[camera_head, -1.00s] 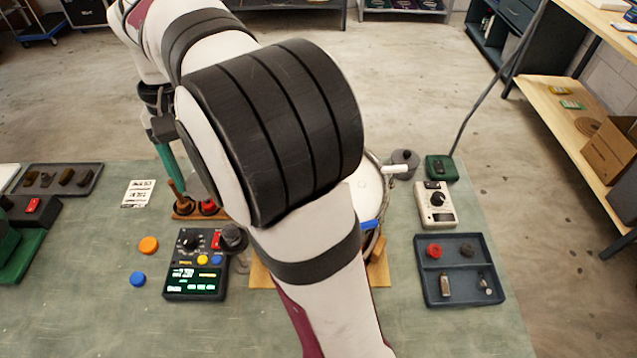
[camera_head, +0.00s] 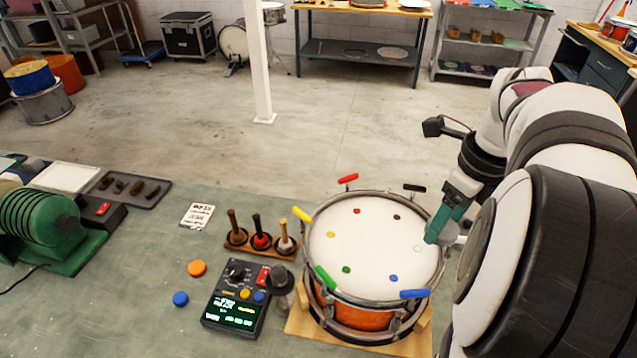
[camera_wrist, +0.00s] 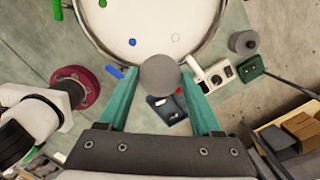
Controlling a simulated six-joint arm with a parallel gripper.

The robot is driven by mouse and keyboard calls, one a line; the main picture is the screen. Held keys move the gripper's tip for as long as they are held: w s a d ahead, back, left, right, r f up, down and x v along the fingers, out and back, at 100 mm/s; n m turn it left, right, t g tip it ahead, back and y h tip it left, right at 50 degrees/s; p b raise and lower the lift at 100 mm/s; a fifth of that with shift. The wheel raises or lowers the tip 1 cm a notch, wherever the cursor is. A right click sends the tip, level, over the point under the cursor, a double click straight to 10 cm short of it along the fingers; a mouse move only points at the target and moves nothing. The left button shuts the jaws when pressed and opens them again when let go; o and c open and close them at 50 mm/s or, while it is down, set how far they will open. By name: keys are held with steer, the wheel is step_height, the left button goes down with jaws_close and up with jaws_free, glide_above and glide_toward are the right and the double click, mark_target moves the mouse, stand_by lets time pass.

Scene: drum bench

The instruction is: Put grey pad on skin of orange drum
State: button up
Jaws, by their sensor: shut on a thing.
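The orange drum (camera_head: 350,312) stands on a wooden base, its white skin (camera_head: 370,262) facing up with several coloured dots on it. Coloured handles sit around its rim. My gripper (camera_head: 437,234) has teal fingers and is over the right side of the drum, near the rim. It is shut on the round grey pad (camera_wrist: 159,75), which shows between the fingertips in the wrist view. In the head view the pad (camera_head: 452,234) is partly hidden by a finger. In the wrist view the pad overlaps the near rim, and its height above the drum is hard to tell.
Left of the drum are a mallet stand (camera_head: 262,243), a control box (camera_head: 236,298) with a dark knob beside it, and orange (camera_head: 197,268) and blue (camera_head: 180,298) discs. A blue tray (camera_wrist: 168,108) and a pale box (camera_wrist: 220,73) lie beyond the rim.

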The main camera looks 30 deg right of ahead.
glide_above(373, 241)
steer(key=s, duration=0.1)
step_height(373, 241, down, 6)
steer(key=shift+f, duration=0.25)
steer(key=shift+w+f, duration=0.15)
steer(key=shift+f, duration=0.95)
steer(key=shift+w+f, duration=0.15)
steer(key=shift+f, duration=0.9)
steer(key=shift+f, duration=0.1)
steer(key=o, duration=1.5)
